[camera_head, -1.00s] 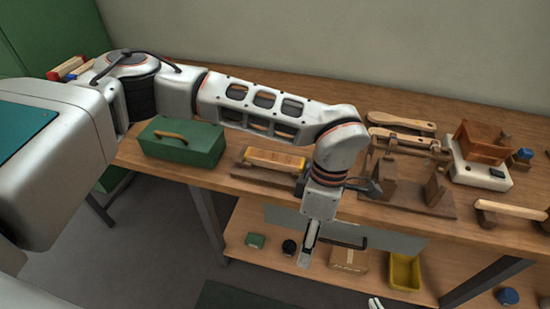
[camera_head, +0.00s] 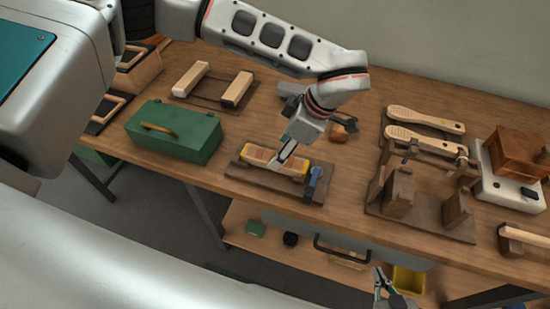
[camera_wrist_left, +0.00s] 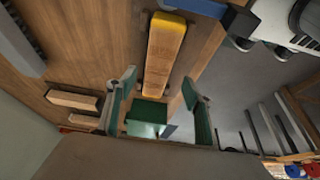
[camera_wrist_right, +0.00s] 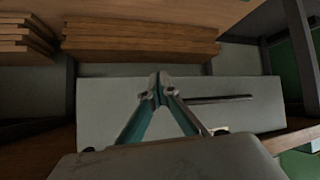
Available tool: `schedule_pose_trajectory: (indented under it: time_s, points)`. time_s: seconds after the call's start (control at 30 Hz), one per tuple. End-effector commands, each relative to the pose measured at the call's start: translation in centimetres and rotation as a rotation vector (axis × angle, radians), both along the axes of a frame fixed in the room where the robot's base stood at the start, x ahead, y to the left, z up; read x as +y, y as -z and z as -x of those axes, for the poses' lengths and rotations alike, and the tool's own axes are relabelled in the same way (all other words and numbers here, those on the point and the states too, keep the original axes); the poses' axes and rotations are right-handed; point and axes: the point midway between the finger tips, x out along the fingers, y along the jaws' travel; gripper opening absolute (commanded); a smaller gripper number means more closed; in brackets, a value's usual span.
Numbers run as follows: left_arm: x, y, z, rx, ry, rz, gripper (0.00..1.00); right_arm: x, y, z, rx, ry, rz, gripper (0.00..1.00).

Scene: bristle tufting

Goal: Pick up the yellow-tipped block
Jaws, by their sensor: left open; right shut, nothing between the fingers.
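The yellow-tipped block (camera_head: 262,157) is a long wooden piece with a yellow end, lying on a dark wooden base (camera_head: 244,175) on the workbench. In the left wrist view the block (camera_wrist_left: 163,55) lies ahead, lined up between the finger directions. My left gripper (camera_head: 283,160) is right over the block in the head view; its fingers (camera_wrist_left: 160,95) are apart with nothing held. Whether they touch the block I cannot tell. My right gripper (camera_head: 380,284) is shut and empty, low in front of the bench; its tips (camera_wrist_right: 158,84) show against a grey drawer front.
A blue clamp-like part (camera_head: 313,183) stands at the block's yellow end. A green toolbox (camera_head: 173,133) is to the left. A wooden fixture (camera_head: 425,215) is to the right. The grey drawer (camera_head: 375,249) with a dark handle hangs below the bench edge.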

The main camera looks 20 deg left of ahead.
Motion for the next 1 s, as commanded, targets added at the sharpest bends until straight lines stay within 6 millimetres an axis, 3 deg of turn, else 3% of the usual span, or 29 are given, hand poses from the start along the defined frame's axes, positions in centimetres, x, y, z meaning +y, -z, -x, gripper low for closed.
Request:
schedule_pose_trajectory:
  time_s: [0.3, 0.6, 0.77, 0.8, 1.0]
  points:
    - [1.4, 3.9, -0.3, 0.002, -0.002, 0.000, 0.51, 0.1, -1.0, -0.9, -0.020, 0.001, -0.003, 0.00]
    - [1.6, 4.3, -0.3, 0.001, -0.002, 0.000, 0.51, 0.1, -1.3, -1.1, -0.026, 0.001, -0.004, 0.00]
    - [1.6, 4.3, -0.3, 0.001, -0.002, 0.000, 0.10, 0.1, -1.2, -1.0, -0.024, 0.002, -0.004, 0.00]
    - [1.6, 4.3, -0.3, 0.002, -0.001, 0.000, 0.06, 0.1, -1.1, -1.0, -0.023, 0.002, -0.003, 0.00]
    - [1.5, 4.3, -0.3, 0.002, -0.002, 0.001, 0.06, 0.0, -0.8, -0.8, -0.018, 0.002, -0.002, 0.00]
